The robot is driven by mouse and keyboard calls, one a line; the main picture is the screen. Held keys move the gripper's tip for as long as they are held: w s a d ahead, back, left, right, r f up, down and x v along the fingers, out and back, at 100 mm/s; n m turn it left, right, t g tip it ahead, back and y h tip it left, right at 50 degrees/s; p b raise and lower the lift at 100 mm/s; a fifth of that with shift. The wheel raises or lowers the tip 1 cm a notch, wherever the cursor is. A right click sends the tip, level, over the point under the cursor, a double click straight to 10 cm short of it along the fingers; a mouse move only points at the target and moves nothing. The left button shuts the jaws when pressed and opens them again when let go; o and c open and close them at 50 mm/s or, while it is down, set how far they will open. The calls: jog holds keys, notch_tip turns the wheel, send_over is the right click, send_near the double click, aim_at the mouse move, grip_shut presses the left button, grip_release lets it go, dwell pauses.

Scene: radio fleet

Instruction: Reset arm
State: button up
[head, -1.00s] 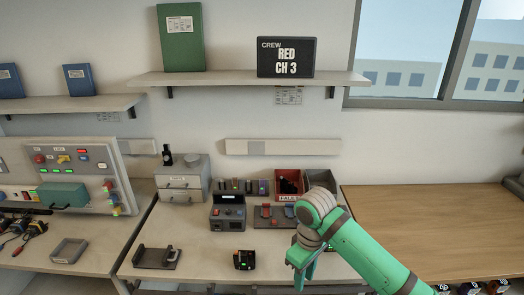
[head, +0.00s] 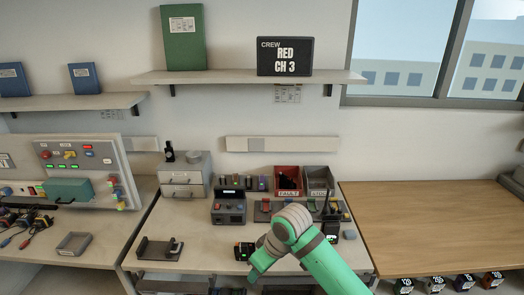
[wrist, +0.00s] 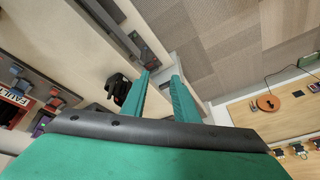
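My green arm reaches in from the lower right of the head view. My gripper (head: 258,272) points down at the front edge of the middle bench (head: 205,262). In the wrist view the two green fingers of my gripper (wrist: 161,76) stand apart with nothing between them. A black radio (head: 241,251) lies on the bench just behind and left of the gripper, partly hidden by the arm. A black thing, probably this radio (wrist: 118,88), shows left of the fingers in the wrist view.
A charger-like unit (head: 229,207), a red FAULT bin (head: 288,171) and a grey bin (head: 318,172) stand behind. A dark cradle (head: 158,249) is at left. The wooden table (head: 440,225) at right is largely clear. A shelf (head: 240,77) holds a RED CH 3 sign (head: 285,56).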

jog(key=a+r+m+t+y, duration=0.2)
jog(key=a+m+t+y, duration=0.45)
jog(key=a, duration=1.45)
jog(key=s+d+f+m+t+h, duration=0.45)
jog(key=s+f, duration=0.25)
jog(key=s, duration=0.2)
jog(key=s+d+f+m+t+h, duration=0.3)
jog(key=s+d+f, duration=0.3)
jog(key=s, duration=0.4)
jog(key=s+d+n, duration=0.1)
jog(key=s+d, duration=0.2)
jog(key=s, duration=0.4)
jog(key=s+d+r+n+h, duration=0.1)
jog(key=s+d+n, duration=0.1)
jog(key=s+d, duration=0.2)
jog(key=s+d+r+n+h, duration=0.1)
jog(key=s+d, duration=0.3)
jog(key=s, duration=0.6)
jog(key=shift+s+d+n+g, duration=0.15)
jog(key=shift+d+n+g, duration=0.05)
jog(key=shift+n+g, duration=0.1)
